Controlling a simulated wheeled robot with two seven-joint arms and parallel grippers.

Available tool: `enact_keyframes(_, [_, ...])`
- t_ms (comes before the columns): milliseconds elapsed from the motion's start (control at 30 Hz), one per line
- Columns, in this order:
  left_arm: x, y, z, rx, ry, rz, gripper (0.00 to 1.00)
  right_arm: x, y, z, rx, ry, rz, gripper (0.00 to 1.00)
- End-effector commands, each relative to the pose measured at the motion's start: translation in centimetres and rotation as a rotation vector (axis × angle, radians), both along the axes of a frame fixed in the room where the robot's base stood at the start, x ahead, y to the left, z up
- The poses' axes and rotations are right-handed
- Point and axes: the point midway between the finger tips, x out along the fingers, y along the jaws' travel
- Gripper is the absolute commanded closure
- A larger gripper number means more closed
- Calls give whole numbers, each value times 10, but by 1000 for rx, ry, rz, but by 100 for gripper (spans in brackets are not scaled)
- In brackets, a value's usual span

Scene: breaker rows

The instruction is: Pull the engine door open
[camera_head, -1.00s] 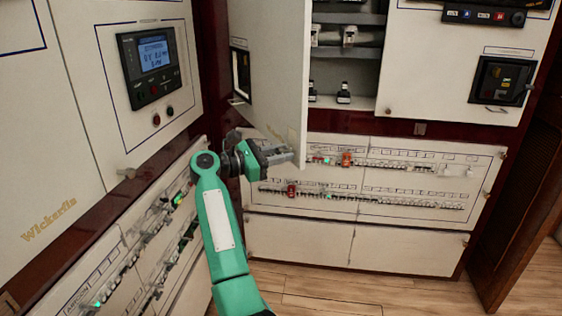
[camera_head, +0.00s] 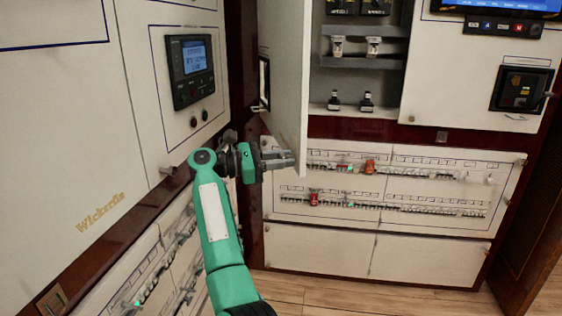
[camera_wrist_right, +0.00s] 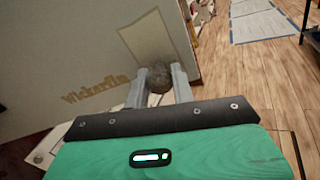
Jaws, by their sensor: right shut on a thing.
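The engine door (camera_head: 284,70) is a white panel in the head view, standing well open and seen steeply from the side. Its near edge points toward me, and the cabinet interior shows to its right. My right gripper (camera_head: 290,160) is at the lower end of this door, by its free edge. In the right wrist view, the fingers of my right gripper (camera_wrist_right: 160,82) are shut around a rounded grey-brown knob (camera_wrist_right: 160,79) beside a pale panel. The knob is hidden in the head view. My left gripper is not in view.
The open cabinet (camera_head: 360,85) holds shelves with several switches. Below it is a breaker panel (camera_head: 400,210) with red and green lights. A left wall panel (camera_head: 70,110) with a display (camera_head: 193,60) stands close to my right arm. Wooden floor (camera_head: 380,300) lies in front.

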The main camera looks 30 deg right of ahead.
Motion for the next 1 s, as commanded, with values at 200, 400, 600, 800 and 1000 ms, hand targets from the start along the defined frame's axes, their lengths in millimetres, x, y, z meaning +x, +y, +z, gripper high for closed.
enact_keyframes(200, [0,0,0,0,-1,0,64,0,0,0,0,0,-1,100])
enact_keyframes(400, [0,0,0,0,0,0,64,0,0,0,0,0,-1,58])
enact_keyframes(600, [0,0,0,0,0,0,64,0,0,0,0,0,-1,53])
enact_keyframes(800, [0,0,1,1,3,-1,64,0,0,6,0,-1,0,53])
enact_keyframes(1000, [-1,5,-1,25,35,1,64,0,0,41,0,-4,0,53])
